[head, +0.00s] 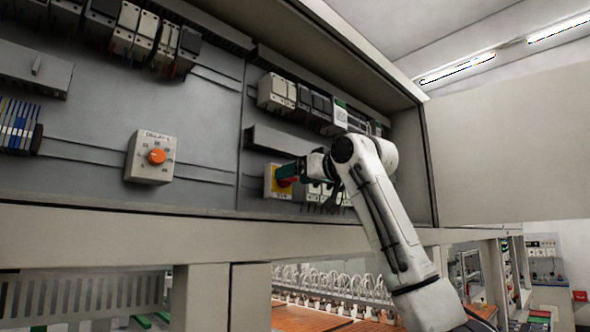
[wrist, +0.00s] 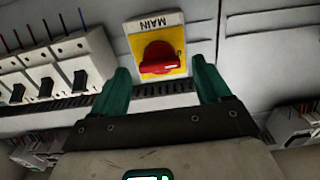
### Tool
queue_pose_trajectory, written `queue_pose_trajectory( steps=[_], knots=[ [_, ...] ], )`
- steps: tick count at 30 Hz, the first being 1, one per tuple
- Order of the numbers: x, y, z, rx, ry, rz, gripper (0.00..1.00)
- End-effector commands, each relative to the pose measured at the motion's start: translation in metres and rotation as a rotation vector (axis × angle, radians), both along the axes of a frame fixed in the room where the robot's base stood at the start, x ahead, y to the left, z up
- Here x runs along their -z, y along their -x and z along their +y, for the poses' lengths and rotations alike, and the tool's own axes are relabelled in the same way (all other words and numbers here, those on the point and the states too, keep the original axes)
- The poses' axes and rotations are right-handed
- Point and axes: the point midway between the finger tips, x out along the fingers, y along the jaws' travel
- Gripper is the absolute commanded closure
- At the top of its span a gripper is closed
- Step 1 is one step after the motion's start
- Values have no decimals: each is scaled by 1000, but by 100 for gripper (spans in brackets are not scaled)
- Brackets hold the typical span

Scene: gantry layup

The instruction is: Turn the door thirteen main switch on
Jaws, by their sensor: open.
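The main switch (wrist: 158,58) is a red rotary handle on a yellow plate under a white label reading MAIN. In the wrist view it sits at the top centre, beyond and between the two green fingertips of my gripper (wrist: 162,85). My gripper is open, with one finger to each side of the red handle; I cannot tell whether either touches it. In the head view the yellow plate of the switch (head: 272,184) shows low in the cabinet, and my gripper (head: 290,172) is in front of it, covering part of the red handle.
White breakers (wrist: 60,66) with black levers stand close to the left of the switch in the wrist view. A grey box with an orange knob (head: 156,156) is further left in the head view. A duct (head: 275,142) runs above the switch. The open cabinet door (head: 505,150) is at right.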

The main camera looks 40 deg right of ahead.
Motion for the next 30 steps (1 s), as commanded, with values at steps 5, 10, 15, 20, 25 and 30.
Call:
queue_pose_trajectory(
  steps=[5, 10, 15, 20, 25, 30],
  knots=[
    [0, -8, 0, 0, 0, -1, 23],
    [1, -8, 0, 0, 0, -1, 23],
    [1, -8, 0, 0, 0, 0, 33],
    [1, -8, 0, 0, 0, 0, 48],
    [1, -8, 0, 0, 0, 0, 65],
    [1, -8, 0, 0, 0, 0, 79]
  ],
)
